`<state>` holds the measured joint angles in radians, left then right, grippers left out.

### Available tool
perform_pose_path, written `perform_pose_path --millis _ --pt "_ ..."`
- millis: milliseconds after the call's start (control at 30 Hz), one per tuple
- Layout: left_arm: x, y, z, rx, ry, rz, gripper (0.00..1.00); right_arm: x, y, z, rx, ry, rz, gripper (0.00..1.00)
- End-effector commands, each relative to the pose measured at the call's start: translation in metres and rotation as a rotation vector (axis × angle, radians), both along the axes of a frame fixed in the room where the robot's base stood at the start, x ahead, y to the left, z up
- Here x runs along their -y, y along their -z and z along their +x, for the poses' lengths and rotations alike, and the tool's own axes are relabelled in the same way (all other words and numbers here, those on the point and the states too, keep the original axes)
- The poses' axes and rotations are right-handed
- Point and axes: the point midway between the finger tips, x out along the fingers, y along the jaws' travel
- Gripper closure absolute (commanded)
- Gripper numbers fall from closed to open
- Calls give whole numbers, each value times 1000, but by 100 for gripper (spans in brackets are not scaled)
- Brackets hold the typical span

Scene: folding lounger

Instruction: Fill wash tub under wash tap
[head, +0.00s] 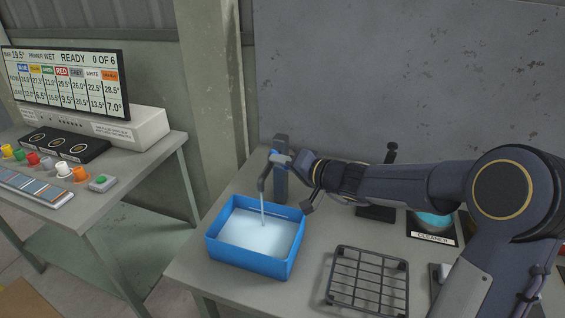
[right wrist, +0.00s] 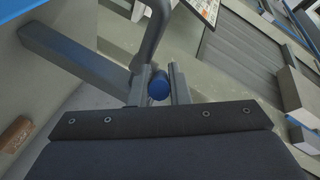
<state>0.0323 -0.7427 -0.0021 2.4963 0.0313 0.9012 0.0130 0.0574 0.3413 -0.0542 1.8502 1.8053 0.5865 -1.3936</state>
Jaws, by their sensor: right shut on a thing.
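The blue wash tub (head: 276,263) stands on the grey bench, under the wash tap (head: 282,170). Water runs from the spout in a thin stream into the tub, and pale water covers its floor. My right gripper (head: 283,158) is at the tap, shut on its blue handle. In the right wrist view the round blue tap handle (right wrist: 158,86) sits between the fingers, with the grey spout (right wrist: 155,35) curving above it. My left gripper is in neither view.
A black wire rack (head: 368,281) lies right of the tub. A teal cleaner pot (head: 434,220) with a label and a dark stand (head: 376,212) are behind it.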

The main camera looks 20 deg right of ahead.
Motion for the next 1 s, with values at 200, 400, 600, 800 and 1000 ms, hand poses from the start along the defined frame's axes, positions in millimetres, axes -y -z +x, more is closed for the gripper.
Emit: perform_pose_path --millis 200,400,600,800,1000 --pt "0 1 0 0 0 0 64 1 1 0 0 -3 -1 100" --pt "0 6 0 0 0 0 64 3 2 1 1 -48 -2 100" --pt "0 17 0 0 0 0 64 8 3 3 2 -160 -2 100" --pt "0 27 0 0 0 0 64 12 4 5 0 -325 -1 100" --pt "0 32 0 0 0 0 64 19 3 10 -2 -482 -1 100"
